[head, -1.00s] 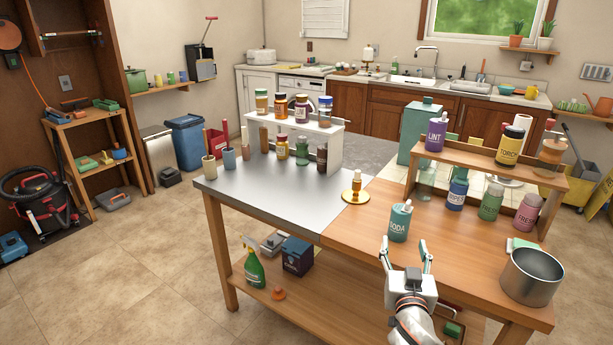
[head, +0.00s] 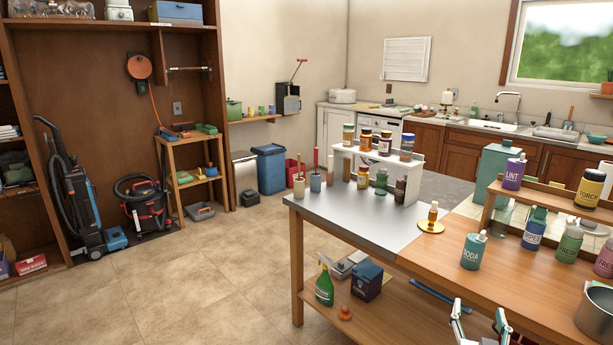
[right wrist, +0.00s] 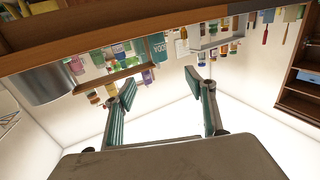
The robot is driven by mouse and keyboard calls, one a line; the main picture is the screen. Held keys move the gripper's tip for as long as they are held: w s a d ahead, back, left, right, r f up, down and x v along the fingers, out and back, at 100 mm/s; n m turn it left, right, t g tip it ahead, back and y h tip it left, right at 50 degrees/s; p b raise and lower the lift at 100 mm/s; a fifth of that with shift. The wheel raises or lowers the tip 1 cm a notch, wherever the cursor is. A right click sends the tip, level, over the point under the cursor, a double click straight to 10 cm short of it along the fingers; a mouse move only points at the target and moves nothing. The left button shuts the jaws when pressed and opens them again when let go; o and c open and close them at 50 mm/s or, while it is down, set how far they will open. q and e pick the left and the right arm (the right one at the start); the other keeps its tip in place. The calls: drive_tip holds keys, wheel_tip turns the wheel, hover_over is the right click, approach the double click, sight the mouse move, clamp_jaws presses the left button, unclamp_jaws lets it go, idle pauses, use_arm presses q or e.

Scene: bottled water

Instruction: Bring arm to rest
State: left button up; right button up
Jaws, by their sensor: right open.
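My right gripper (head: 479,325) shows at the bottom right of the head view, in front of the table's near edge. Its two fingers are apart with nothing between them. The right wrist view also shows the open fingers (right wrist: 165,95), with the table edge beyond them. The teal SODA bottle (head: 473,252) stands upright on the wooden table top (head: 505,287), behind the gripper and apart from it. My left gripper is in neither view.
A metal pot (head: 597,312) stands at the table's right. A two-level rack (head: 545,187) holds bottles. A white stand (head: 402,166) with several jars is on the metal part. A green spray bottle (head: 324,285) sits on the lower shelf. The floor (head: 190,290) at left is clear.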

use_arm(q)
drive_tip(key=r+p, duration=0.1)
drive_tip(key=p, duration=0.1)
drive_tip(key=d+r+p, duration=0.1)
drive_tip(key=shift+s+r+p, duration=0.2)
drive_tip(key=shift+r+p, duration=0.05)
drive_tip(key=shift+p, duration=0.15)
use_arm(e)
drive_tip(key=s+a+f+n+g+y, duration=0.2)
drive_tip(key=s+a+f+n+y, duration=0.2)
drive_tip(key=s+a+f, duration=0.5)
drive_tip(key=s+a+f+n+g+y, duration=0.3)
drive_tip(key=s+a+f+n+y, duration=0.2)
drive_tip(key=s+a+f, duration=0.4)
drive_tip(key=s+f, duration=0.5)
drive_tip(key=s, duration=0.4)
drive_tip(key=shift+f+g+y, duration=0.3)
drive_tip(key=shift+f+y, duration=0.05)
drive_tip(key=shift+y, duration=0.05)
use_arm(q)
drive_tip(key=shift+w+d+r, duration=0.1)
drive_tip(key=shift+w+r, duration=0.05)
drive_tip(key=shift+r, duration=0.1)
use_arm(e)
drive_tip(key=shift+a, duration=0.1)
